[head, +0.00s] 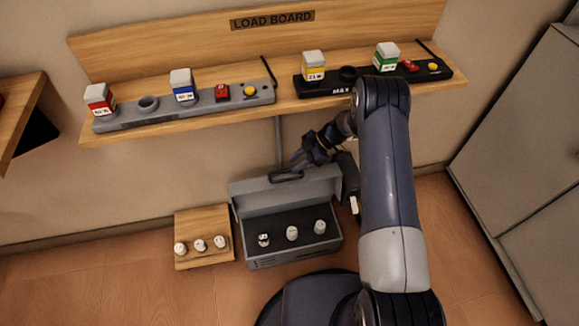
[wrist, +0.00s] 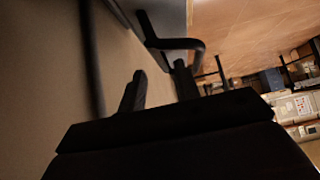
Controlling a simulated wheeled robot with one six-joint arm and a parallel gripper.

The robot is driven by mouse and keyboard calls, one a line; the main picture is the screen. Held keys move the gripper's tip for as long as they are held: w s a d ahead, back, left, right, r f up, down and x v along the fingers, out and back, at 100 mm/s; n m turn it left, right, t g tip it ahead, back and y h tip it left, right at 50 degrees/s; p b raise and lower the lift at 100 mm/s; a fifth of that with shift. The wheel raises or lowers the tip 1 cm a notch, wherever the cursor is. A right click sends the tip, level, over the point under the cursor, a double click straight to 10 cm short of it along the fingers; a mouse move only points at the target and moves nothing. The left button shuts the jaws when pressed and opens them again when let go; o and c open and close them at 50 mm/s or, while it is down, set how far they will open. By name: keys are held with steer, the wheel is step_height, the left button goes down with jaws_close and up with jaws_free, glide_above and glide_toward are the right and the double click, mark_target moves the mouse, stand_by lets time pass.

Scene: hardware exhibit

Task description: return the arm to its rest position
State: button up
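My arm reaches from the lower right of the head view up to the shelf edge, then bends down and left. My gripper (head: 294,163) is above the raised lid of a grey case (head: 248,203), close to the lid's dark handle (head: 286,177). In the wrist view the two fingers (wrist: 159,72) stand apart with nothing between them. The dark handle (wrist: 187,43) shows just past the fingertips; I cannot tell whether a finger touches it.
A wooden shelf (head: 205,123) labelled "LOAD BOARD" carries two bases with coloured blocks above the case. Several white pieces sit in the open case and on a small wooden stand (head: 203,262). A grey cabinet (head: 520,150) stands at right. Floor at left is clear.

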mark_target(285, 170)
steer(key=shift+v, duration=0.95)
steer(key=shift+a+f, duration=0.1)
steer(key=shift+f, duration=0.05)
steer(key=b+x, duration=0.1)
steer(key=x, duration=0.6)
steer(key=shift+s+a+f, duration=0.15)
steer(key=shift+a+f, duration=0.05)
steer(key=shift+f, duration=0.05)
steer(key=shift+s+d+r, duration=0.15)
steer(key=shift+r, duration=0.05)
steer(key=shift+s+d, duration=0.1)
steer(key=shift+s, duration=0.15)
steer(key=shift+r+p, duration=0.1)
steer(key=shift+p, duration=0.2)
